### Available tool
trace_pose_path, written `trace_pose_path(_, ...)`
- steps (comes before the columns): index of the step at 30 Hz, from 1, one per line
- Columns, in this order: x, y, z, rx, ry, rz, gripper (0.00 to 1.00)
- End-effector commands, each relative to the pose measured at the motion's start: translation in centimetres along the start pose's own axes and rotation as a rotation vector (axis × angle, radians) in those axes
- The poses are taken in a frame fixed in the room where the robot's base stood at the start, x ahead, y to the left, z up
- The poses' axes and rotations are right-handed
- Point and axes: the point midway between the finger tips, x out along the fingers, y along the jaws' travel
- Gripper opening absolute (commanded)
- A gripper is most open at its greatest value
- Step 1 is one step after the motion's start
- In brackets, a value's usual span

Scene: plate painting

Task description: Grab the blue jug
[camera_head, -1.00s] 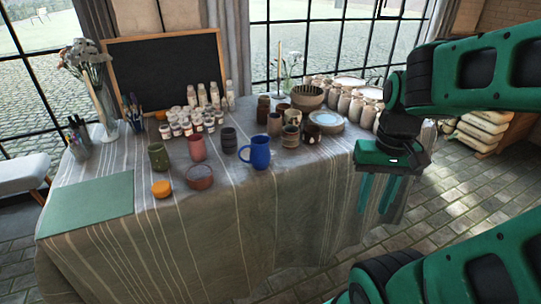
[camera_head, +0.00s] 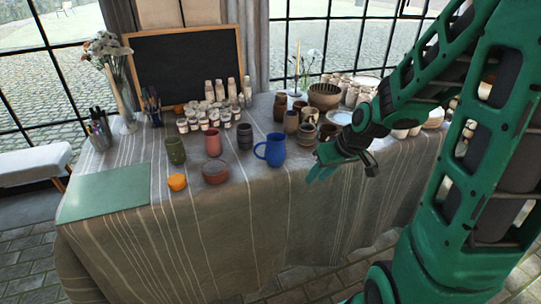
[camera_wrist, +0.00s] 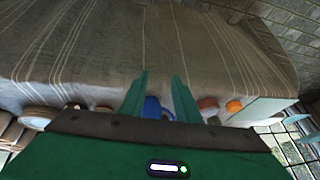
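The blue jug (camera_head: 274,150) stands upright near the front edge of the cloth-covered table in the head view, its handle on the left. My gripper (camera_head: 313,176) is to the right of the jug and slightly in front of it, apart from it. In the wrist view the fingers of my gripper (camera_wrist: 160,82) are spread with nothing held between them. The blue jug (camera_wrist: 153,106) shows beyond the gap between them, partly hidden by the gripper body.
A brown bowl (camera_head: 215,172), a dark cup (camera_head: 245,136) and a pink cup (camera_head: 212,142) stand left of the jug. Several brown mugs and vases stand close behind it. A green mat (camera_head: 105,192) lies at the left. The cloth in front of the jug is clear.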

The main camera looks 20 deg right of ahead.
Motion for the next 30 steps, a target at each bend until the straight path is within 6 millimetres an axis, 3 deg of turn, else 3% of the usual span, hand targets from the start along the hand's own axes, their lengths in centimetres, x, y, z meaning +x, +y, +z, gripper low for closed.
trace_pose_path(1, 1.8, -0.8, -1.1, -0.021, 0.038, -0.039, 0.29)
trace_pose_path(6, 6.0, -4.1, -6.0, -0.065, 0.232, -0.165, 0.29)
trace_pose_path(10, 8.0, -5.9, -9.5, -0.04, 0.389, -0.241, 0.29)
trace_pose_path(15, 9.4, -6.5, -12.9, 0.042, 0.563, -0.289, 0.29)
trace_pose_path(23, 10.0, -5.9, -15.2, 0.135, 0.686, -0.296, 0.29)
trace_pose_path(30, 12.2, -6.6, -17.4, 0.139, 0.696, -0.296, 0.29)
